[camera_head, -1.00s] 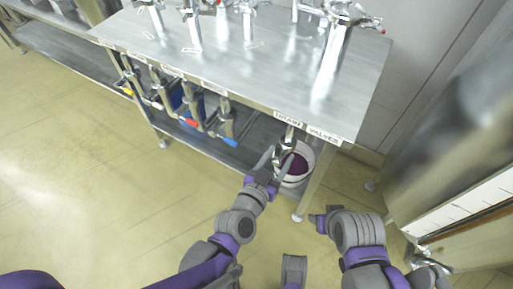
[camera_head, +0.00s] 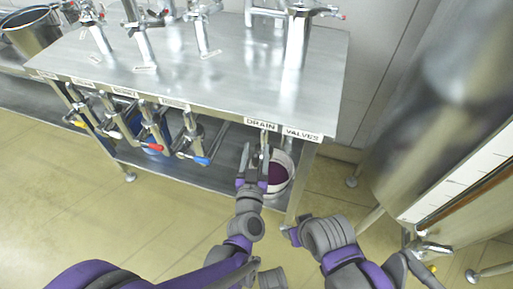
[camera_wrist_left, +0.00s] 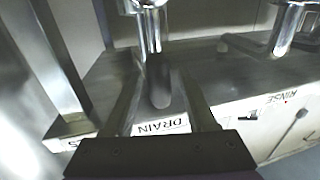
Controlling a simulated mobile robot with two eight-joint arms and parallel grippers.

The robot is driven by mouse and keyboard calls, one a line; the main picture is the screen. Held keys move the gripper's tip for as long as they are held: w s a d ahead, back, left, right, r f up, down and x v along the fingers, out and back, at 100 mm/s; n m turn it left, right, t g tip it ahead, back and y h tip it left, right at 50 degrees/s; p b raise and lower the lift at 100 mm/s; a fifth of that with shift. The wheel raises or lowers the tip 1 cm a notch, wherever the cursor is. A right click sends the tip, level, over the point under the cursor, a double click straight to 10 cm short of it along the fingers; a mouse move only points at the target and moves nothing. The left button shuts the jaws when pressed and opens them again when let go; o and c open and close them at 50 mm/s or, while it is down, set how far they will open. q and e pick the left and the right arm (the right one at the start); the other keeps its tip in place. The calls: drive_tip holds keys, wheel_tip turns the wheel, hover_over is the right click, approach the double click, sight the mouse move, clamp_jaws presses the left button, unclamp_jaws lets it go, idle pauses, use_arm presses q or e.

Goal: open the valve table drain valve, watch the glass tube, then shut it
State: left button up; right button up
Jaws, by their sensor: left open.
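The valve table (camera_head: 215,85) carries a DRAIN label (camera_head: 261,124) and a VALVES label (camera_head: 302,134) on its front edge. A metal drain pipe and valve (camera_head: 264,142) hang below the DRAIN label. My left gripper (camera_head: 252,168) is open just below and in front of it. In the left wrist view, the open fingers (camera_wrist_left: 160,105) stand on either side of a dark valve handle (camera_wrist_left: 158,85), with no clear contact. My right gripper (camera_head: 291,236) is low near the table's right leg; its fingers are not clear. I cannot make out a glass tube.
A white bucket (camera_head: 290,163) with dark purple liquid stands on the lower shelf behind my left gripper. Several valves with coloured handles, one blue (camera_head: 202,161), hang to the left. A large steel tank (camera_head: 440,120) stands at the right. The floor at left is clear.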

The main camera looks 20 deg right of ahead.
use_arm(q)
drive_tip(key=shift+w+d, duration=0.25)
drive_tip(key=shift+w, duration=0.4)
clamp_jaws()
idle(1.0)
